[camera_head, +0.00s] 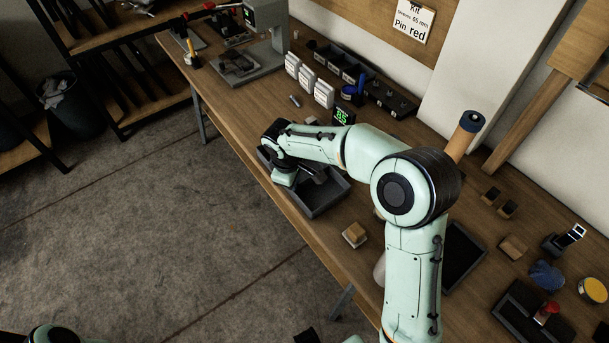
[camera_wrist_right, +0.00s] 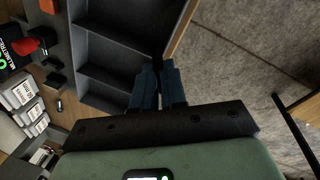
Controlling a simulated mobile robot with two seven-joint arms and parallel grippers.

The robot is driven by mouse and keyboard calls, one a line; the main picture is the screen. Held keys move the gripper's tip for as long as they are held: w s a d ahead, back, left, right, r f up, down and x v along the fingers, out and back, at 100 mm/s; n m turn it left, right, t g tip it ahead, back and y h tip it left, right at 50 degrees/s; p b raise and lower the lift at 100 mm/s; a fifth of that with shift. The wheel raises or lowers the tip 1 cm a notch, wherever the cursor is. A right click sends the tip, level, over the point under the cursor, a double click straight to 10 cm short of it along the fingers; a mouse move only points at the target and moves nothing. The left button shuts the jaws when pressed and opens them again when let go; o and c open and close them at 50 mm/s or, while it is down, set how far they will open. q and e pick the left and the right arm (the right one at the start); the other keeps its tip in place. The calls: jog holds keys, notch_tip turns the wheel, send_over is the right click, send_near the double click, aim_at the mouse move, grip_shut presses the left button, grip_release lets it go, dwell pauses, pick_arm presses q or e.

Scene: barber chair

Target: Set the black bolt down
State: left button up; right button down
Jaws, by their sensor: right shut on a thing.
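My right gripper (camera_wrist_right: 157,66) is shut on a small dark thing, most likely the black bolt, at its fingertips in the right wrist view. Little of the bolt shows against the dark background, so its tilt is unclear. The fingertips are by the edge of a dark tray with compartments (camera_wrist_right: 108,80), close to the bench edge. In the head view the right arm reaches over this tray (camera_head: 322,208), and the wrist partly hides it; the bolt cannot be made out there. My left gripper is not clearly seen in either view.
A wooden block (camera_head: 354,234) lies on the bench near the tray. A kit card (camera_head: 410,22) hangs on the wall. Open floor lies left of the bench.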

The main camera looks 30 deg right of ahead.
jog(key=s+d+r+n+y+b, duration=0.1)
jog(key=s+d+r+n+y, duration=0.1)
jog(key=d+r+n, duration=0.75)
jog(key=n+b, duration=0.2)
send_over(320, 194)
notch_tip(320, 194, down, 10)
pick_arm(q)
jog(key=shift+s+f+b, duration=0.15)
jog(key=shift+s+f, duration=0.1)
jog(key=shift+f, duration=0.5)
jog(key=shift+s+f+b, duration=0.15)
jog(key=shift+s+f, duration=0.15)
jog(key=shift+f, duration=0.4)
jog(key=shift+s+f+b, duration=0.15)
jog(key=shift+s+f, duration=0.1)
jog(key=shift+f, duration=0.5)
pick_arm(e)
jog(key=shift+t, duration=0.4)
jog(key=shift+s+f, duration=0.15)
jog(key=shift+f, duration=1.6)
jog(key=shift+s+f, duration=0.15)
jog(key=shift+f, duration=1.55)
jog(key=shift+f, duration=0.15)
pick_arm(q)
jog(key=shift+f, duration=0.1)
pick_arm(e)
jog(key=c, duration=1.2)
grip_release()
